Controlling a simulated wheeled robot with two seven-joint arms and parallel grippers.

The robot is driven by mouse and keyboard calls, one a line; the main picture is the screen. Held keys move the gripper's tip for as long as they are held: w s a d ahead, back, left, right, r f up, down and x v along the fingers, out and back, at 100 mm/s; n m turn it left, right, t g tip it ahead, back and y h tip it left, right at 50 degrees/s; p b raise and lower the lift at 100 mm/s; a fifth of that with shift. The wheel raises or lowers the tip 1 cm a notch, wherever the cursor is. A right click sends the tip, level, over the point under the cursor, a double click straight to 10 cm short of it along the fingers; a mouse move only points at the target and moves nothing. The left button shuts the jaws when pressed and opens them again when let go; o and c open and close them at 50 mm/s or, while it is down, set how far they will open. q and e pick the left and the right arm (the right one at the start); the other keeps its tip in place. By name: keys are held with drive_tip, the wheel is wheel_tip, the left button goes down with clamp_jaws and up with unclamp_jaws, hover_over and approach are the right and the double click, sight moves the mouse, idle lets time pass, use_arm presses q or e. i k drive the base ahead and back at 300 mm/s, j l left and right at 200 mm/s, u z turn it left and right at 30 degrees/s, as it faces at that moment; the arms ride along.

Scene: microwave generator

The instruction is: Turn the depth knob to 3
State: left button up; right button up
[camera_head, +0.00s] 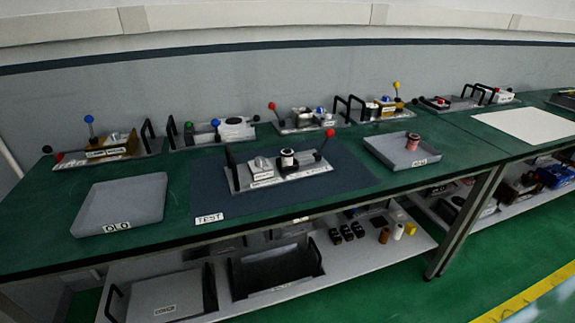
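A small device (283,169) with a grey base stands on the dark mat labelled "TEST" (240,208). It has a silver knob-like part (262,165) at its left, a black-and-white cylinder (287,158) in the middle and a red-balled lever (325,146) at its right. Black handles rise from its base. Its labels are too small to read, so I cannot tell which part is the depth knob or its setting. Neither of my grippers is in view.
A grey tray (92,222) lies left of the mat. Another tray (383,158) at the right holds a reddish cylinder (412,142). Several similar devices line the back of the green table (172,228). A lower shelf (372,262) carries black holders and small parts.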

sight(260, 161)
drive_tip(key=i+l, duration=0.25)
drive_tip(key=i+l+u, duration=0.1)
drive_tip(key=i+l, duration=0.15)
drive_tip(key=l, duration=0.25)
drive_tip(key=i+l, duration=0.25)
drive_tip(key=l, duration=0.15)
